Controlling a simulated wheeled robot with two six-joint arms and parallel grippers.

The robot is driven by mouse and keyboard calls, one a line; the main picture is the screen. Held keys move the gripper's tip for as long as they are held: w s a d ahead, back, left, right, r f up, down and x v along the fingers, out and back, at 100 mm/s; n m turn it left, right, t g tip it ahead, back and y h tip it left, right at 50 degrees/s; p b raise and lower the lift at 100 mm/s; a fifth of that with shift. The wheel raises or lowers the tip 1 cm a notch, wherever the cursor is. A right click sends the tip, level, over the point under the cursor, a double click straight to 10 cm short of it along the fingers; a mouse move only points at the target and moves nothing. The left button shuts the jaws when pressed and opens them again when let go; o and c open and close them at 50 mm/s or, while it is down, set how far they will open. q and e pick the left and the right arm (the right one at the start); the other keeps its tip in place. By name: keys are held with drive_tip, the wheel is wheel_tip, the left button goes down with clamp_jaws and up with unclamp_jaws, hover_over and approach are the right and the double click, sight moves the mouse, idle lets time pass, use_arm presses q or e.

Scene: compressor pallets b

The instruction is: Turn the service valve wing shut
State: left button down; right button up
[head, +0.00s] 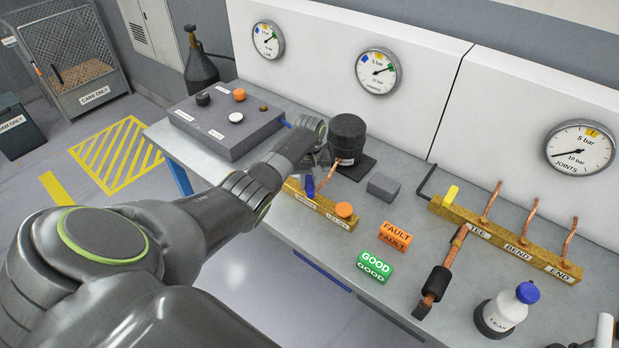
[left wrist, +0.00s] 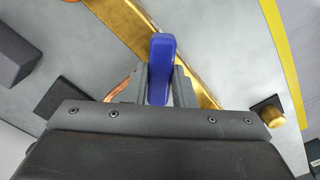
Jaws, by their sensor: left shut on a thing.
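The service valve wing is a blue lever on a brass manifold bar (head: 325,206). In the head view a small part of the wing (head: 309,187) shows just below my left gripper (head: 312,170). In the left wrist view the wing (left wrist: 161,60) stands between the two grey fingers of my left gripper (left wrist: 160,88), which are shut on it. It lies at an angle to the brass bar (left wrist: 128,22) beneath. The fingers hide its lower part. My right gripper is in neither view.
A black compressor (head: 347,136) stands close behind the gripper. An orange cap (head: 344,209) sits on the bar's right end. A grey block (head: 383,187), FAULT (head: 395,236) and GOOD (head: 375,266) blocks lie to the right. A grey panel box (head: 226,121) stands left.

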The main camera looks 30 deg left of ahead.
sight(310, 183)
use_arm(q)
drive_tip(key=m+p, duration=0.1)
drive_tip(key=m, duration=0.3)
drive_tip(key=shift+r+m, duration=0.1)
drive_tip(key=shift+m, duration=0.2)
drive_tip(key=m, duration=0.4)
drive_tip(key=shift+w, duration=0.1)
drive_tip(key=shift+m, duration=0.3)
drive_tip(key=c, duration=1.2)
unclamp_jaws()
drive_tip(key=shift+r+p, duration=0.3)
drive_tip(key=shift+r, duration=0.2)
wheel_tip(310, 183, up, 16)
drive_tip(key=b, duration=0.2)
drive_tip(key=shift+r+b, duration=0.15)
drive_tip(key=shift+b, duration=0.25)
